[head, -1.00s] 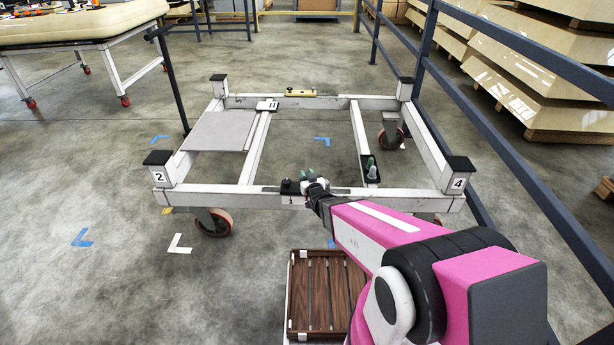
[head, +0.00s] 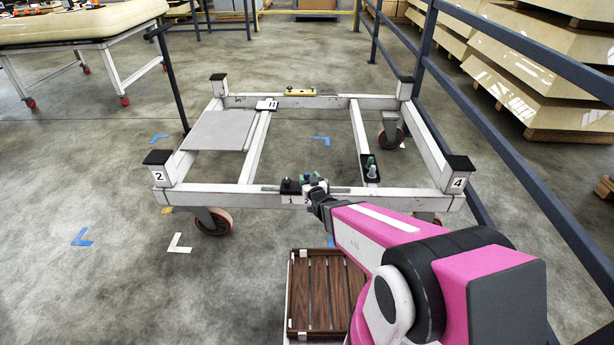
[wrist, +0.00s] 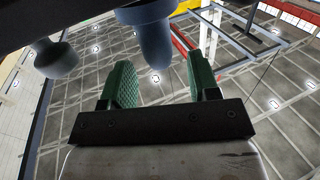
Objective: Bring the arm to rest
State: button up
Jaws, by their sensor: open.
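My gripper (head: 311,178) is at the front beam of the white trolley frame (head: 235,200), beside a small black holder (head: 290,187) with a dark knob on it. In the wrist view my gripper (wrist: 163,82) has its two green fingers spread apart with nothing gripped. A blue-grey rounded peg (wrist: 152,40) shows beyond and between the fingertips, apart from both. A second blue-grey peg (wrist: 55,58) is at the left, by a dark edge. My pink arm reaches in from the lower right of the head view.
A second black holder with small pegs (head: 370,168) sits on the right inner beam. A brown slatted crate (head: 322,290) stands below my arm. A dark railing (head: 500,200) runs along the right. Open floor lies to the left.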

jog(key=v, duration=0.8)
jog(key=s+d+r+m+g+h, duration=0.25)
jog(key=d+g+h, duration=0.35)
jog(key=d+g, duration=0.65)
jog(key=s+d+r+m+g, duration=0.1)
jog(key=s+d+r+g, duration=0.2)
jog(key=s+r+g, duration=0.1)
jog(key=shift+s+d+r+g, duration=0.15)
jog(key=shift+s+r+g, duration=0.3)
jog(key=shift+s, duration=0.55)
dwell(0.4)
